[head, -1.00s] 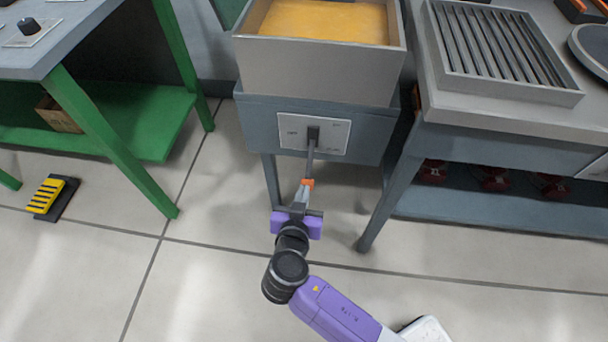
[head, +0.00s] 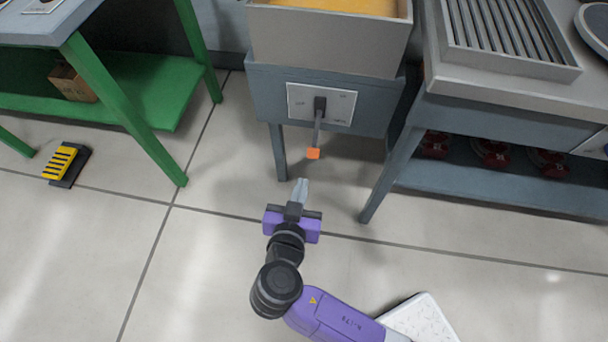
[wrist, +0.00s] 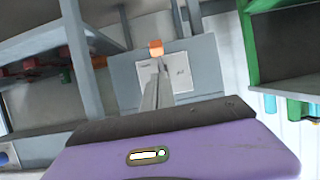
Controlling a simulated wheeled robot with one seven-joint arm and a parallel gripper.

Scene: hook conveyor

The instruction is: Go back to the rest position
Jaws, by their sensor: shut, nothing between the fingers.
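My gripper (head: 301,186) is shut and empty, in the middle of the head view above the open floor. Its fingertips are a short way in front of and apart from the orange-tipped lever (head: 313,153). The lever hangs down from a white plate (head: 337,105) on the front of a grey stand. In the wrist view the closed fingers (wrist: 158,72) point toward the orange tip (wrist: 156,47), which appears just beyond them.
A grey bin (head: 330,41) with yellow-orange contents sits on the stand. A grey table (head: 500,108) with a slatted tray is at right. A green workbench (head: 132,115) is at left, with a yellow-black pedal (head: 63,163) on the floor.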

